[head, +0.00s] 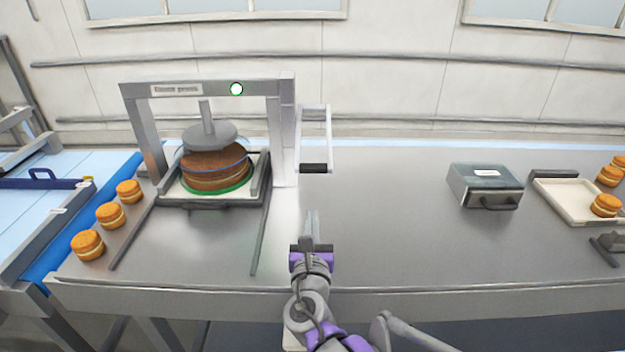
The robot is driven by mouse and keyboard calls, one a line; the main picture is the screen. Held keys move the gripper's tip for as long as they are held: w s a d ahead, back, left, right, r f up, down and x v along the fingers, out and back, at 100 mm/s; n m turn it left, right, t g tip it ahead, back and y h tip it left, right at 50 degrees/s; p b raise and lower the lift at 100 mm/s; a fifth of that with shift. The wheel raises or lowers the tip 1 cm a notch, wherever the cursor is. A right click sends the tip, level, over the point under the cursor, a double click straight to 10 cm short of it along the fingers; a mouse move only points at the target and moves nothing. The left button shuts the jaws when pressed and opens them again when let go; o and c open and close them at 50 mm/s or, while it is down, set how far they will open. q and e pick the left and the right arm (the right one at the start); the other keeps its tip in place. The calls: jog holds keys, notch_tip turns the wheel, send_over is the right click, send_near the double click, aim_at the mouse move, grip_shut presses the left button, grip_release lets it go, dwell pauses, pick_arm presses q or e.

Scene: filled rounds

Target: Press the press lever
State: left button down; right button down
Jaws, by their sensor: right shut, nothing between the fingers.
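The press (283,140) is a grey frame standing at the back left of the steel table. Its press lever (316,168) hangs on the frame's right side, with a dark grip at the low end of pale bars. A round grey press plate (209,136) sits just over a brown layered round (215,172); I cannot tell whether they touch. The round lies inside a green ring (190,189) on a tray. My right gripper (312,222) is shut and empty, in front of the lever and apart from it. My left gripper is out of view.
Several small filled rounds (111,215) line the table's left side near a blue belt (55,262). A grey box (486,186) and a pale tray (566,203) with rounds stand at right. The table between press and box is clear. A white lamp (236,89) with a green rim is on the press.

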jog(key=w, duration=0.9)
jog(key=shift+w, duration=0.4)
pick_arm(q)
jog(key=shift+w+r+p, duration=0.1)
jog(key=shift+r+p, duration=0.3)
pick_arm(e)
jog(key=r, duration=0.2)
jog(key=s+r, duration=0.1)
jog(key=r, duration=0.1)
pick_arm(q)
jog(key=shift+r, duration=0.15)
pick_arm(e)
jog(key=shift+s+r, duration=0.15)
